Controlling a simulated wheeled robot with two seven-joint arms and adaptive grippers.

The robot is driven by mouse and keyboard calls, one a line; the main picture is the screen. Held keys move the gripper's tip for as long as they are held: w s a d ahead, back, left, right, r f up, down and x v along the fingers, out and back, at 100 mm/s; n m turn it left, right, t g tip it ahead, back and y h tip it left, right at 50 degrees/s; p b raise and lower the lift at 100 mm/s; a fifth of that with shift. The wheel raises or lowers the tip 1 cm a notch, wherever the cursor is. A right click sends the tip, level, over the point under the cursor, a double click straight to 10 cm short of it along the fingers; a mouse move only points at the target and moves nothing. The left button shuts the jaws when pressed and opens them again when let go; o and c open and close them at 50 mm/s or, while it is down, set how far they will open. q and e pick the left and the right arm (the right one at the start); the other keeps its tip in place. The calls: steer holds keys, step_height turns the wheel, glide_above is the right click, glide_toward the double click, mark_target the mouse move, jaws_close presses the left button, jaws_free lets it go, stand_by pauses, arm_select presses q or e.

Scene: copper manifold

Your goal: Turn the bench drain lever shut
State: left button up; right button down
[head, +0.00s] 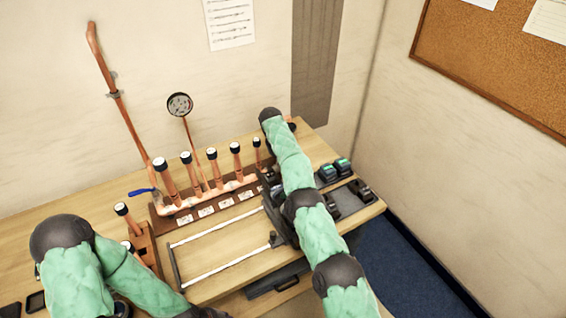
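The drain lever is a small blue handle (141,192) at the left end of the copper manifold (205,197) on the bench. It lies roughly level and points left from the pipe. No gripper touches the part of it that shows. My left arm comes in at the lower left, in front of the bench, and bends to the right; its gripper is not visible.
Several upright copper stubs with white-and-black tops (186,158) rise along the manifold. A white-barred frame (215,235) lies in front. Dark devices (328,173) stand at the right.

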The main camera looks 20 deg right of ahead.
steer(key=shift+a, duration=0.15)
steer(key=c, duration=1)
jaws_free()
steer(key=shift+n, duration=0.3)
